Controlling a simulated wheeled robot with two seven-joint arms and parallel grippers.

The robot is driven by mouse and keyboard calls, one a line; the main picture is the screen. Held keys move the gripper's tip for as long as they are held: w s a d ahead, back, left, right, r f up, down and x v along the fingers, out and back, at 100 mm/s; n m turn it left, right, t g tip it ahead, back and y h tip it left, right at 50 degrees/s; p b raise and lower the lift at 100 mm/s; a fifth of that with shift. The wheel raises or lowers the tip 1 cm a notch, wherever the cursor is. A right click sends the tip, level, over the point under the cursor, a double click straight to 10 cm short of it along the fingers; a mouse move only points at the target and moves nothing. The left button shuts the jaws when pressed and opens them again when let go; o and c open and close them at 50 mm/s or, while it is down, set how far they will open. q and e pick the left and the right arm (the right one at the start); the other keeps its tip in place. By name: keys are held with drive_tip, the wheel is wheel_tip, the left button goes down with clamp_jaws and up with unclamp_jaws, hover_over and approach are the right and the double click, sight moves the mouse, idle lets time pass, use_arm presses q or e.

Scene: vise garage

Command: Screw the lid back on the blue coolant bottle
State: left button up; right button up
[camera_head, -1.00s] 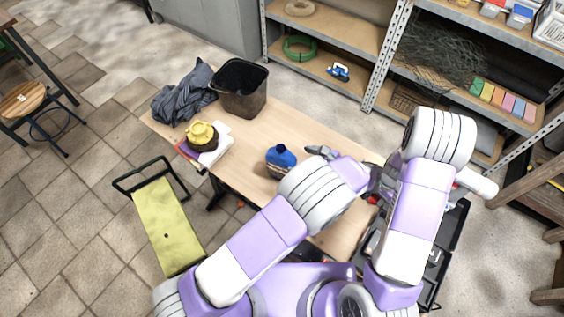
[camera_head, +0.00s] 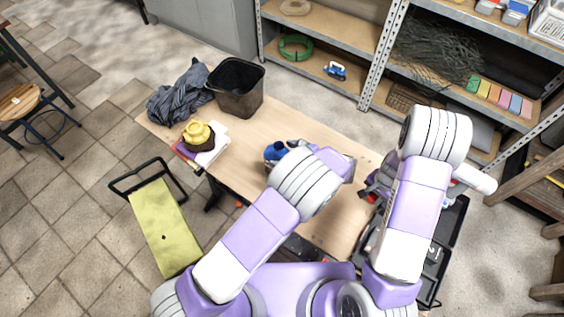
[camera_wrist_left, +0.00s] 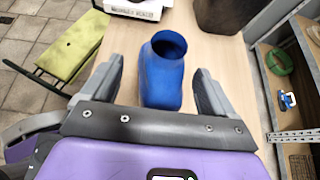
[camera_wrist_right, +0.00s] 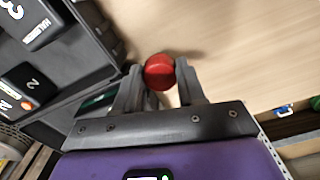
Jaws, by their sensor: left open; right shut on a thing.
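The blue coolant bottle (camera_head: 274,153) stands on the wooden table, partly hidden behind my left arm in the head view. In the left wrist view the bottle (camera_wrist_left: 162,75) has an open, uncapped mouth and sits between the spread fingers of my left gripper (camera_wrist_left: 165,92). The left gripper is open, with a gap on each side of the bottle. My right gripper (camera_wrist_right: 160,80) is shut on a red lid (camera_wrist_right: 159,70), held at the fingertips near the open black case. In the head view the right gripper is mostly hidden by my arm.
A dark bin (camera_head: 238,88), a grey cloth (camera_head: 180,97) and a yellow object on books (camera_head: 197,134) occupy the table's far left. An open black tool case (camera_head: 446,238) lies at the right. Shelves (camera_head: 330,70) stand behind. The table's middle (camera_head: 300,125) is mostly clear.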

sight(274, 151)
use_arm(q)
drive_tip(key=x, duration=0.5)
drive_tip(key=shift+w+a+r+b, duration=0.1)
drive_tip(key=shift+w+a+b, duration=0.05)
drive_tip(key=shift+b, duration=0.25)
clamp_jaws()
idle(0.4)
